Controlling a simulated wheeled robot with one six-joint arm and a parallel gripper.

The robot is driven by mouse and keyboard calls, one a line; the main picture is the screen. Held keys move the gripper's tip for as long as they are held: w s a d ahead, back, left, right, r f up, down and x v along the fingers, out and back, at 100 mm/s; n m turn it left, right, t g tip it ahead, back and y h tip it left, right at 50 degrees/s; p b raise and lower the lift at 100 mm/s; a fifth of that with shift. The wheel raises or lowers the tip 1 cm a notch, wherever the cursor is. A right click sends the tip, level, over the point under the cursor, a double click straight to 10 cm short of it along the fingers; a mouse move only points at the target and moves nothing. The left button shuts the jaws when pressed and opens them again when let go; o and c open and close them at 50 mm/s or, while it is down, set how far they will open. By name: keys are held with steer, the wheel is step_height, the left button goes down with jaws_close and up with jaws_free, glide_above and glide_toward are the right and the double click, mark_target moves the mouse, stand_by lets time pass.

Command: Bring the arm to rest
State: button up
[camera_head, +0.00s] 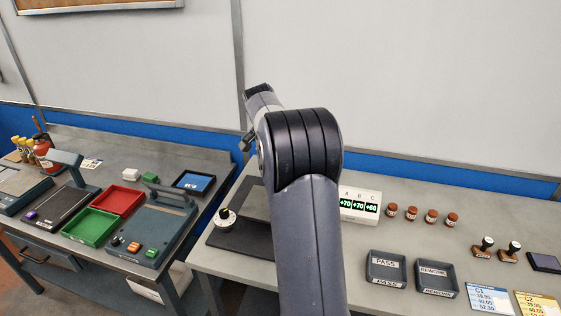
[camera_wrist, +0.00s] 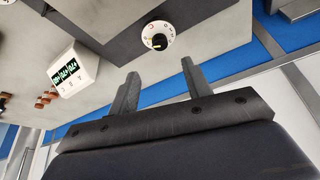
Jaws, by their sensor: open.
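My arm rises through the middle of the head view and bends at a dark joint above the bench. In that view my gripper is mostly hidden behind the arm; only a small grey end part shows at its upper left. In the wrist view my gripper (camera_wrist: 160,88) has its two fingers apart with nothing between them. Beyond the fingertips in that view are a round dial with a black knob (camera_wrist: 158,41) and the white display box (camera_wrist: 75,70), both apart from the fingers.
The right bench holds the display box (camera_head: 359,205), several brown-red jars (camera_head: 431,216), PASS (camera_head: 385,268) and REWORK (camera_head: 436,277) trays, and two stamps (camera_head: 510,251). The left bench holds a red tray (camera_head: 118,201) and a green tray (camera_head: 89,228). A gap separates the benches.

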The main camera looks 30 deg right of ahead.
stand_by(0.4)
steer(key=p+x, duration=0.1)
steer(key=x, duration=0.9)
steer(key=shift+d+f, duration=0.15)
steer(key=shift+f, duration=0.1)
steer(key=shift+r, duration=0.1)
steer(key=shift+n+p, duration=0.3)
steer(key=shift+p, duration=0.1)
steer(key=shift+s+n+t+p, duration=0.1)
steer(key=shift+n+t+p, duration=0.3)
steer(key=shift+n, duration=0.2)
steer(key=shift+d+n+t+y+p, duration=0.15)
steer(key=shift+n+y+p, duration=0.25)
steer(key=shift+n, duration=0.45)
steer(key=shift+a+n+t+y+p, duration=0.1)
steer(key=shift+n+t+y+p, duration=0.1)
steer(key=shift+n+p, duration=0.55)
steer(key=shift+s+d+n+t+y+p, duration=0.15)
steer(key=shift+n+y+p, duration=0.3)
steer(key=shift+n, duration=0.75)
steer(key=shift+w+d+n+t+y+p, duration=0.15)
steer(key=shift+n+y+p, duration=0.3)
steer(key=shift+n, duration=0.75)
steer(key=shift+s+n+t+y+p, duration=0.1)
steer(key=shift+n+t+y+p, duration=0.25)
steer(key=shift+n, duration=0.85)
steer(key=b+v, duration=0.1)
steer(key=v, duration=0.7)
steer(key=shift+r+b, duration=0.35)
steer(key=shift+b, duration=0.05)
